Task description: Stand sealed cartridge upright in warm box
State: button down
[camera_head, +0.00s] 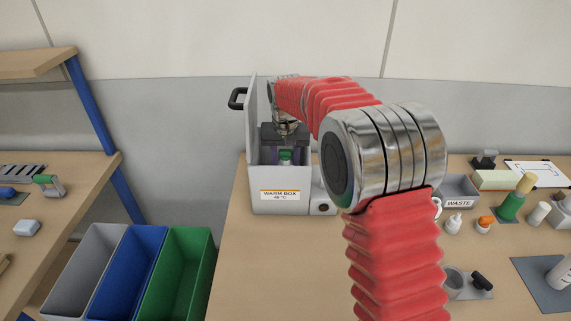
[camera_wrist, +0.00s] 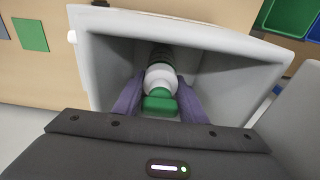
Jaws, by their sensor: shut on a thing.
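The warm box (camera_head: 279,201) is a light grey box with a label on its front, at the back left of the bench. Its lid (camera_head: 251,115) stands open. My gripper (camera_head: 286,158) reaches down into the box opening. In the wrist view my gripper's two purple-grey fingers (camera_wrist: 160,95) are shut on the sealed cartridge (camera_wrist: 159,79), which has a white body and green ends. The cartridge is between the warm box walls (camera_wrist: 232,80), green end toward the camera. Its far end is dim, and I cannot tell whether it touches the floor.
A grey waste bin (camera_head: 459,190), several small bottles and a grey cup (camera_head: 454,281) stand on the right of the bench. Grey, blue and green bins (camera_head: 180,275) stand at the lower left. The bench in front of the warm box is clear.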

jog(key=shift+f, duration=0.45)
dwell(0.5)
jog(key=c, duration=1)
grip_release()
jog(key=r, duration=0.4)
jog(key=s+r, duration=0.1)
jog(key=r, duration=0.8)
jog(key=shift+s+r, duration=0.2)
jog(key=shift+s, duration=0.1)
jog(key=shift+r, duration=0.1)
